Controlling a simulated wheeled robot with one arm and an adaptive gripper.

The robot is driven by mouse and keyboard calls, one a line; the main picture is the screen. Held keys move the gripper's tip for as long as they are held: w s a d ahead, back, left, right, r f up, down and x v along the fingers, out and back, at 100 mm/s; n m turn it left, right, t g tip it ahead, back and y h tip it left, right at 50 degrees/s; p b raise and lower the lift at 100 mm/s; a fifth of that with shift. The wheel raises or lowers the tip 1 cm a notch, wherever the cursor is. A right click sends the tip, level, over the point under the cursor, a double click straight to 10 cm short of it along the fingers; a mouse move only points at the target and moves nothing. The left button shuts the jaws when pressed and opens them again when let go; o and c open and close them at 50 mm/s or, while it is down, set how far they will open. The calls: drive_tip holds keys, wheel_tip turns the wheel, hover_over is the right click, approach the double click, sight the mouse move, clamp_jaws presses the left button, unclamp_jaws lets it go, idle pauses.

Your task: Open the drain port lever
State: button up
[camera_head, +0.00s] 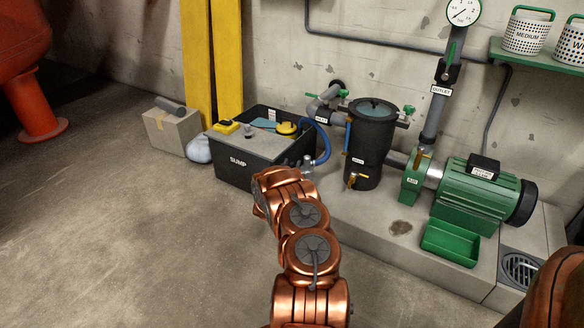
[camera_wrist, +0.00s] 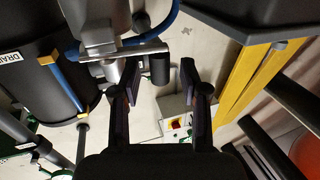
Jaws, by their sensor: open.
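The black strainer tank (camera_head: 372,135) stands on the concrete plinth with a small white label on its front. A dark cylinder (camera_wrist: 160,68) on a silver bar shows between or beyond the fingertips; contact cannot be told.
The black SUMP bin (camera_head: 240,162) with a blue hose (camera_head: 323,145) stands left of the tank. The green pump motor (camera_head: 470,190) and green tray (camera_head: 450,243) are to the right. A cardboard box (camera_head: 173,132) stands at the left.

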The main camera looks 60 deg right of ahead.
drive_tip(key=shift+w+d, duration=0.1)
drive_tip(key=shift+d, duration=0.3)
drive_tip(key=shift+c, duration=0.3)
clamp_jaws()
